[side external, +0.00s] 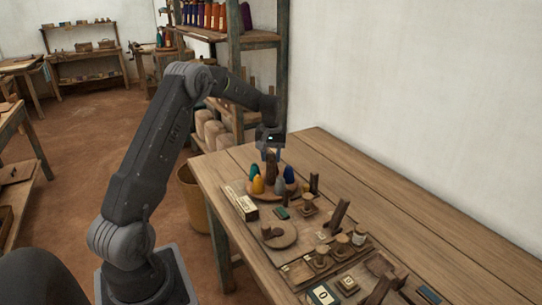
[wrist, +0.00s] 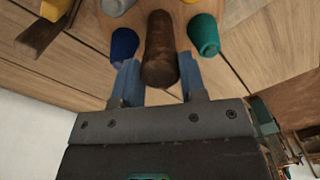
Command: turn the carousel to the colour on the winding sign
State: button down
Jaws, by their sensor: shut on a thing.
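The carousel (side external: 263,196) is a round wooden disc on the table, with coloured cones around a dark brown upright post (side external: 271,170). A yellow cone (side external: 258,185), a blue cone (side external: 289,174) and a grey cone (side external: 280,186) stand on it. In the wrist view, a blue cone (wrist: 124,46) is left of the post (wrist: 160,52) and a teal cone (wrist: 204,36) is right of it. My gripper (side external: 270,155) points down over the carousel, shut on the post, with its blue fingers (wrist: 160,82) on either side. I cannot make out the winding sign's colour.
A pale box (side external: 243,207) stands at the carousel's near left. A flat round wooden disc (side external: 279,236), small wooden pegs and number cards (side external: 322,295) lie nearer the front. The table's right side is bare. A shelf (side external: 235,40) with coloured cones stands behind.

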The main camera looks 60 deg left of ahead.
jog(key=c, duration=0.7)
grip_release()
notch_tip(320, 180, up, 14)
jog(key=shift+d, duration=0.1)
jog(key=s+d+r+m+t, duration=0.1)
jog(key=s+d+r+m, duration=0.3)
jog(key=d, duration=0.6)
jog(key=s+d+r+m+t, duration=0.2)
jog(key=s+d+r, duration=0.3)
jog(key=d, duration=0.5)
jog(key=s+d+f+m+t, duration=0.1)
jog(key=s+d+f, duration=0.1)
jog(key=s, duration=0.3)
jog(key=s+d+f+m, duration=0.2)
jog(key=s+d, duration=0.3)
jog(key=s+d+f+m+t, duration=0.1)
jog(key=s+d+f+m, duration=0.1)
jog(key=s, duration=0.4)
jog(key=shift+s+d+f+t, duration=0.15)
jog(key=shift+d+f, duration=0.1)
jog(key=shift+d, duration=0.3)
jog(key=shift+w+d+f+t, duration=0.15)
jog(key=shift+d+f, duration=0.1)
jog(key=shift+d, duration=0.3)
